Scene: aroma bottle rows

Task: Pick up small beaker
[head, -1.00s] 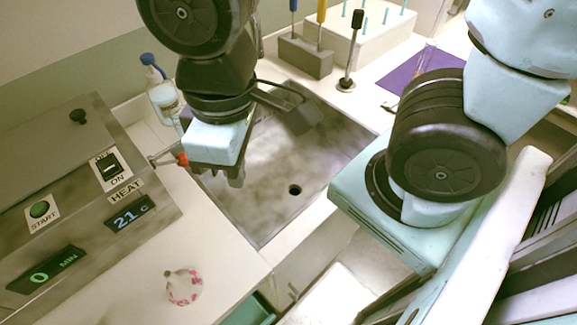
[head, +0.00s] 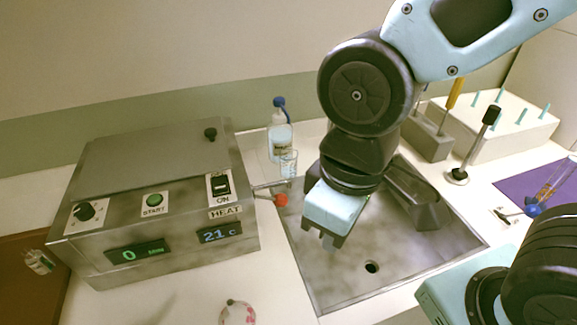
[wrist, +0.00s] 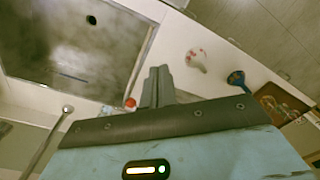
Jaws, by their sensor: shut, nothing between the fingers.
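A small clear glass beaker (head: 289,163) stands upright on the white counter behind the sink, in front of the blue-topped bottle (head: 280,135) in the head view. I cannot make the beaker out with certainty in the wrist view. My gripper (head: 331,240) points down over the left part of the sink, to the right of and nearer than the beaker, and apart from it. In the wrist view my gripper's fingers (wrist: 157,86) are together with nothing between them.
The heater box (head: 150,200) fills the left. A pink-and-white item (head: 238,313) stands on the front counter. A tool block (head: 427,135) and a peg rack (head: 500,125) are at the back right.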

